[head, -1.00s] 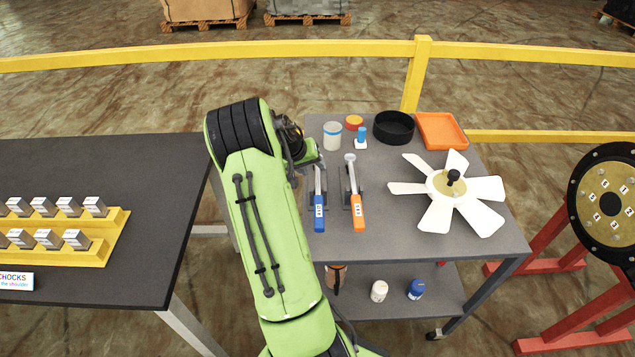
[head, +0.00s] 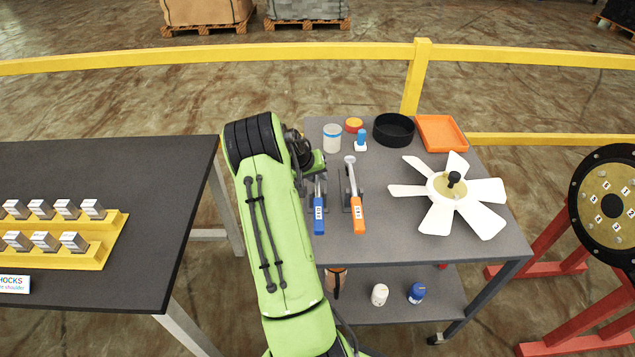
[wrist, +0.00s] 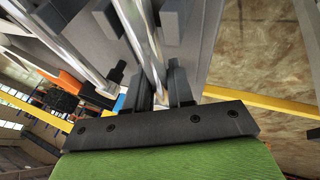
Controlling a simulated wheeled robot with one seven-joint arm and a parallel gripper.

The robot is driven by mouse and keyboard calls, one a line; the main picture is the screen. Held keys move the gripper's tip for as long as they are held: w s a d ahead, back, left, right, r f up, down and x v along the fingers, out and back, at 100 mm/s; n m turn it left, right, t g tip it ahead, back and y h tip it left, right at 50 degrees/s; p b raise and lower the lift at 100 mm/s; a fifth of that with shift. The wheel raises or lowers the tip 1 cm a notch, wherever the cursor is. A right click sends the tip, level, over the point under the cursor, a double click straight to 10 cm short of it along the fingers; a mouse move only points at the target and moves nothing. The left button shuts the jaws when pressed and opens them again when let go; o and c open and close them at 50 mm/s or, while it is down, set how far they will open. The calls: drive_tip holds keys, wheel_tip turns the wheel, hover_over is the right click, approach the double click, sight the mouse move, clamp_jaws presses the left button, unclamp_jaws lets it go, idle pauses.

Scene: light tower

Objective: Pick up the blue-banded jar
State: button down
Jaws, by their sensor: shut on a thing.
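The blue-banded jar (head: 332,138), pale with a blue band near its top, stands upright at the back left of the grey cart top in the head view. My gripper is hidden behind my green arm and wrist there, in front of the jar and apart from it, over the head end of the blue-handled wrench (head: 319,212). In the wrist view my gripper (wrist: 160,88) has its dark fingers on either side of a shiny metal shaft (wrist: 141,45). It appears shut on that wrench's shaft; the contact is partly hidden.
Beside the jar stand a red-yellow lid (head: 354,125), a small blue-and-white bottle (head: 361,140), a black bowl (head: 393,130) and an orange tray (head: 440,133). An orange-handled wrench (head: 358,212) and a white fan (head: 455,190) lie in front. A yellow rail (head: 500,53) runs behind.

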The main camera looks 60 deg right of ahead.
wheel_tip(320, 180, up, 10)
drive_tip(key=shift+r+p, duration=0.1)
drive_tip(key=shift+p, duration=0.9)
